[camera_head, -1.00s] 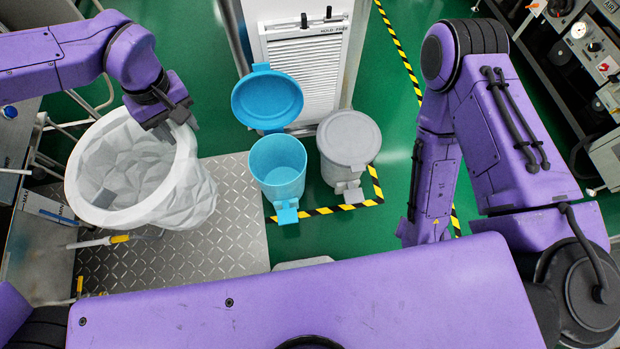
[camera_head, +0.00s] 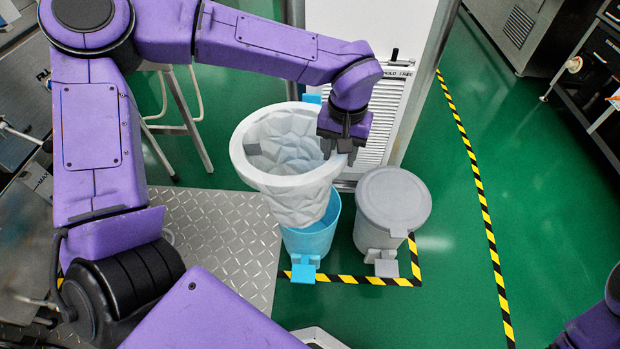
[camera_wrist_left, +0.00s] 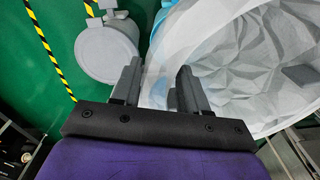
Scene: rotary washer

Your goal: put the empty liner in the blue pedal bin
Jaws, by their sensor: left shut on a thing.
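The empty liner (camera_head: 290,195) is a white, crinkled, tapering bag with a wide stiff rim, and its inside looks empty apart from a small grey patch. My left gripper (camera_head: 341,152) is shut on the right side of its rim; the liner also shows between and beyond the fingers (camera_wrist_left: 158,85) in the left wrist view. The liner hangs over the blue pedal bin (camera_head: 315,241), its rim well above the bin's. Its lower end overlaps the bin's mouth and seems to dip inside; the depth is unclear. The raised blue lid is mostly hidden behind the liner. My right gripper is out of view.
A grey lidded pedal bin (camera_head: 393,205) stands close to the right of the blue one. A white louvred panel (camera_head: 392,110) rises behind. Yellow-black floor tape (camera_head: 350,280) runs in front. A metal tread plate (camera_head: 225,240) lies left. Green floor at right is clear.

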